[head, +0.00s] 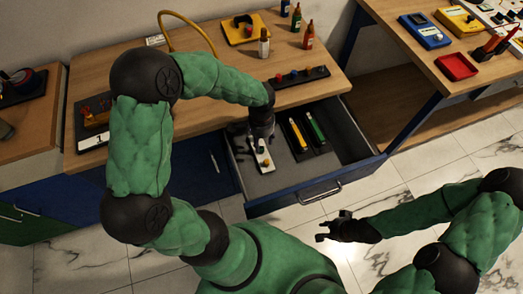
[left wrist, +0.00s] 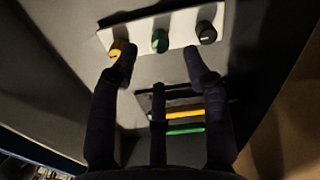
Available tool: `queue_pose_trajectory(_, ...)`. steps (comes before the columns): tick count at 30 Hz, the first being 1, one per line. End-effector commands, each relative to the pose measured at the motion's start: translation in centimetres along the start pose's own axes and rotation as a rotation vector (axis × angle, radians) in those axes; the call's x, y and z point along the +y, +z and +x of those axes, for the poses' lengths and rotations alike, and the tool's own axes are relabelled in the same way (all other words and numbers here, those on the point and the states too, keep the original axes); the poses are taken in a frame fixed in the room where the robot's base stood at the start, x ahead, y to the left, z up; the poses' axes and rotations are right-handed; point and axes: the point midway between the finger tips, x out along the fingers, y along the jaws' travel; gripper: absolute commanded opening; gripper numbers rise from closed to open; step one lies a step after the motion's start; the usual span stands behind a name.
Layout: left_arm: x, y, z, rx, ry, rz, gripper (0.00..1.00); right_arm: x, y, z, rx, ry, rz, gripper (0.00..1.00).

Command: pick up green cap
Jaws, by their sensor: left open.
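The green cap (left wrist: 160,41) sits in the middle of a white strip (left wrist: 135,37), between a yellow cap (left wrist: 115,51) and a black cap (left wrist: 206,33). In the head view the white strip (head: 262,156) lies in the open drawer, and its caps are small and partly hidden by my gripper. My left gripper (head: 261,132) is over the strip inside the drawer. In the left wrist view its fingers (left wrist: 160,62) are spread, empty and pointing at the strip, with the green cap between and beyond the tips. My right gripper (head: 330,229) is open and empty, away from the drawer over the floor.
The open drawer (head: 318,188) has side walls and a front with a handle. A dark tray (head: 305,151) with yellow and green markers lies beside the strip. The tabletop (head: 215,118) above carries bottles and a dark rack with knobs (head: 298,77).

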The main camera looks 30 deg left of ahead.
Motion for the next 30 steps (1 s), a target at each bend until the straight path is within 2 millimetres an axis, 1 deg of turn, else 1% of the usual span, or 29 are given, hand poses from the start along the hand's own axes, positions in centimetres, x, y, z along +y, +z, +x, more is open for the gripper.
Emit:
queue_pose_trajectory(5, 0.0, 0.0, 1.2, -0.001, 0.0, -0.001, 0.48, 0.2, 0.0, 0.5, 0.0, 0.0, 0.0, 0.29)
queue_pose_trajectory(12, 0.0, 0.0, 4.7, -0.001, 0.001, -0.001, 0.48, 0.7, -0.1, 2.1, 0.0, 0.0, 0.0, 0.29)
queue_pose_trajectory(14, 0.0, 0.0, 5.3, 0.0, 0.0, -0.001, 0.48, 0.8, -0.1, 2.3, 0.0, 0.0, 0.0, 0.29)
queue_pose_trajectory(16, 0.0, 0.0, 5.6, 0.001, 0.0, -0.001, 0.48, 0.8, -0.1, 2.4, 0.0, 0.0, 0.0, 0.29)
queue_pose_trajectory(22, 0.0, -0.1, 5.5, 0.001, -0.001, -0.001, 0.48, 0.8, -0.1, 2.2, 0.0, 0.0, 0.0, 0.29)
queue_pose_trajectory(23, 0.0, -0.1, 5.5, 0.001, -0.001, -0.001, 0.4, 0.8, -0.1, 2.2, 0.0, 0.0, 0.0, 0.29)
queue_pose_trajectory(24, 0.0, -0.1, 5.5, 0.001, -0.001, -0.001, 0.28, 0.8, -0.1, 2.2, 0.0, 0.0, 0.0, 0.29)
queue_pose_trajectory(27, 0.0, -0.1, 5.5, 0.001, -0.001, -0.001, 0.05, 0.8, -0.1, 2.2, 0.001, 0.0, 0.0, 0.29)
queue_pose_trajectory(30, 0.0, 0.0, 5.5, 0.001, 0.0, -0.001, 0.05, 0.8, -0.1, 2.2, 0.0, 0.0, 0.0, 0.29)
